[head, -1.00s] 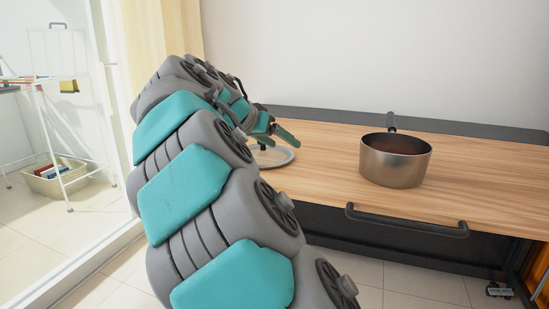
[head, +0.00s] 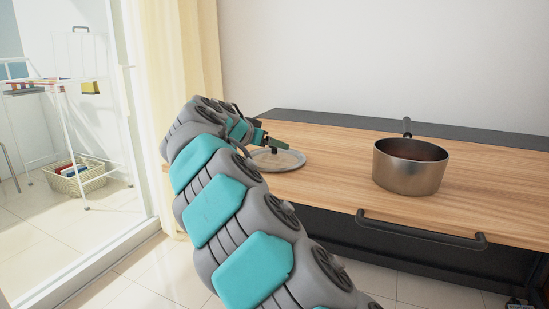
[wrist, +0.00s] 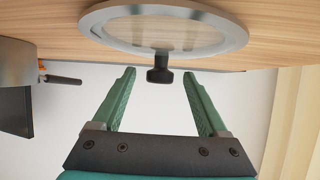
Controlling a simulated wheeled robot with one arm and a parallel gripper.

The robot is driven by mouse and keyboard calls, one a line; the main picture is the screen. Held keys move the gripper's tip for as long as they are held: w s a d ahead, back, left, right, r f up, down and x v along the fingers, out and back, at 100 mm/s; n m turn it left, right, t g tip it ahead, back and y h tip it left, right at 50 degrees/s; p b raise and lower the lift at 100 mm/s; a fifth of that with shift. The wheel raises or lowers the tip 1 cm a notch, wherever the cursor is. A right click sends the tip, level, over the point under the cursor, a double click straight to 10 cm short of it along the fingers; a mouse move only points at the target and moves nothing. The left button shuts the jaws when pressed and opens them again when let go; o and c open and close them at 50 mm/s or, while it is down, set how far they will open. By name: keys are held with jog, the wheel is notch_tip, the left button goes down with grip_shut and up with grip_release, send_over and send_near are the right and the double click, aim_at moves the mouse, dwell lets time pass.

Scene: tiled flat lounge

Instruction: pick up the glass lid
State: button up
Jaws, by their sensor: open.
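The glass lid (head: 292,163) lies on the wooden table in the head view, a round clear disc with a grey rim. In the wrist view, which looks upside down, the lid (wrist: 101,25) fills the top, with its dark knob (wrist: 160,68) pointing towards my gripper. My gripper (wrist: 159,75) is open and empty, its green fingers on either side of the knob near their tips, apart from it. In the head view my gripper (head: 273,143) is at the lid, partly hidden by my arm.
A metal saucepan (head: 408,170) with a dark handle stands to the right on the wooden table (head: 330,182). A dark bar handle (head: 420,233) runs along the table's front edge. A curtain (head: 180,60) and a wall are behind. Wood between lid and pan is clear.

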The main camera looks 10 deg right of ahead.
jog(key=shift+x, duration=0.95)
grip_shut()
